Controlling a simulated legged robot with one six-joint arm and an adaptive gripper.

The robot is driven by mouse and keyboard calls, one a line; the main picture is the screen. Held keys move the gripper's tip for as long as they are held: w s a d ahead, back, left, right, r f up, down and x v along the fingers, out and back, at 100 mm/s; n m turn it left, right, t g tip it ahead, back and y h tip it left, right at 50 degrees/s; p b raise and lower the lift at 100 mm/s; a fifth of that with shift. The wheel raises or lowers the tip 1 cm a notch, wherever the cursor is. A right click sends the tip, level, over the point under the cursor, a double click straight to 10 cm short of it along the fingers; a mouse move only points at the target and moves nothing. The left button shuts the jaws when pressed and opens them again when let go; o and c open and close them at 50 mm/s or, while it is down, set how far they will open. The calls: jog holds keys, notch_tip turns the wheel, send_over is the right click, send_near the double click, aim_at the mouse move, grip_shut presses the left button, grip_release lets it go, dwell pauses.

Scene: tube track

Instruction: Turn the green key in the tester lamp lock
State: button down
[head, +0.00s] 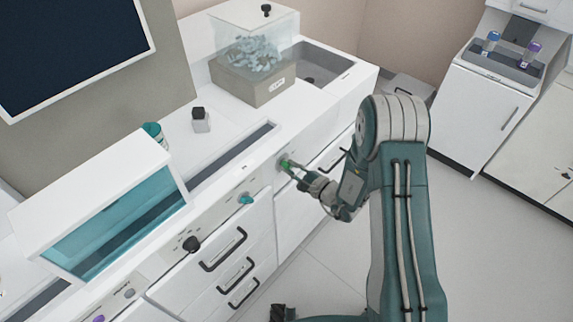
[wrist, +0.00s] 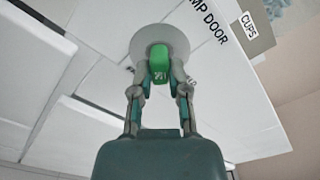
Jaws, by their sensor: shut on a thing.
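The green key (wrist: 158,62) sits at a round grey lock plate (wrist: 178,38) on the white cabinet front in the wrist view. My gripper (wrist: 158,78) is shut on the green key, one finger on each side of it. In the head view my gripper (head: 289,166) reaches left to the counter front, and the green key (head: 284,162) shows at its tips. The lock plate is partly hidden by the key and fingers. The lettering beside the plate is cut off and ends in "MP DOOR". I cannot tell the lock's inner state.
A teal knob (head: 246,200) and a black knob (head: 191,244) are on the counter front to the left. Drawers with black handles (head: 222,250) are below. A clear-topped box labelled "CUPS" (head: 262,88) stands on the counter. The floor (head: 480,250) at right is clear.

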jog(key=n, duration=0.3)
jog(key=shift+r, duration=0.1)
jog(key=shift+n, duration=0.3)
jog(key=shift+w+n, duration=0.1)
jog(key=shift+n, duration=1.2)
jog(key=shift+n, duration=0.6)
jog(key=c, duration=0.5)
grip_release()
jog(key=shift+c, duration=0.2)
